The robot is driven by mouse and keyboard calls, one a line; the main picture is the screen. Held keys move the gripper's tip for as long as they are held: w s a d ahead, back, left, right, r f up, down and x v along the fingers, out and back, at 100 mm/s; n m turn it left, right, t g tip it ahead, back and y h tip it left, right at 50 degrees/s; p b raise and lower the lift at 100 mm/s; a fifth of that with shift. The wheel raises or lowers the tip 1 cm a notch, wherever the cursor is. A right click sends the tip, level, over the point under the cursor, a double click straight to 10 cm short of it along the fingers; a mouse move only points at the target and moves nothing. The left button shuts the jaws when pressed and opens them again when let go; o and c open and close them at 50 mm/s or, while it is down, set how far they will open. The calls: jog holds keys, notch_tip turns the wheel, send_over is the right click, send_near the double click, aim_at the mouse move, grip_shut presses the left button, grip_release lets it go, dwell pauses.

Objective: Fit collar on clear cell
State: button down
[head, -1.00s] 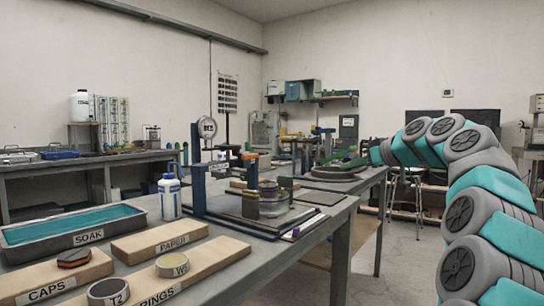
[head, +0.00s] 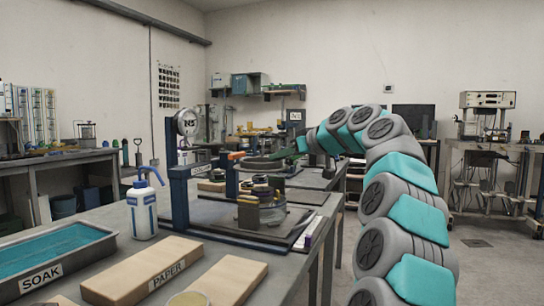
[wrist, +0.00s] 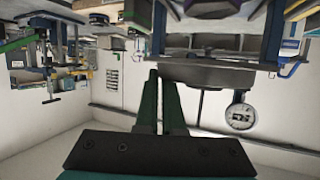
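A pale ring (head: 188,299) shows partly at the bottom edge. I cannot identify the collar for sure.
A soak tray (head: 62,246) of teal liquid, a paper board (head: 148,272) and a white bottle (head: 143,208) stand on the near bench. A dial (head: 187,122) tops the stand. Open floor (head: 490,265) lies to the right.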

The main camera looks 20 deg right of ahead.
jog(key=shift+f+b, duration=3.15)
jog(key=shift+f, duration=0.65)
jog(key=shift+s+d+f+b, duration=0.1)
jog(key=shift+f+b, duration=0.15)
jog(key=shift+b, duration=0.25)
jog(key=c, duration=1)
grip_release()
jog(key=shift+o, duration=0.2)
jog(key=v, duration=0.8)
